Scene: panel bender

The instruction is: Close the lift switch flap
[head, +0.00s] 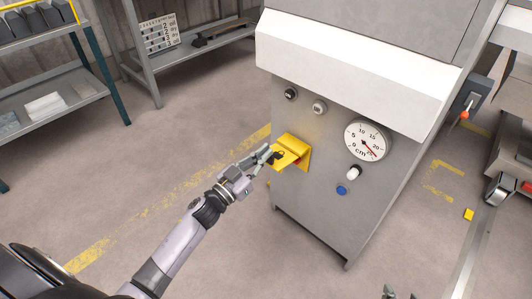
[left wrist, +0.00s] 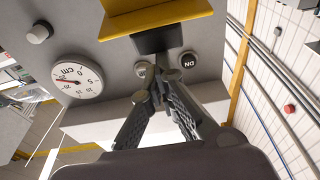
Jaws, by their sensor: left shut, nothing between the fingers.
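The yellow lift switch flap (head: 291,147) is on the front of the grey machine and stands out from the panel, open. A little red shows at its lower right. In the left wrist view, the flap (left wrist: 160,18) crosses the top, with a dark block (left wrist: 158,40) beside it. My left gripper (head: 270,153) is shut and empty, its fingertips close to the flap's outer left end. In the left wrist view its fingers (left wrist: 162,78) converge just short of the dark block; I cannot tell whether they touch. Only the fingertips of my right gripper (head: 400,293) show at the bottom edge, apart.
A shelf (head: 50,95) stands at left. The floor between is clear.

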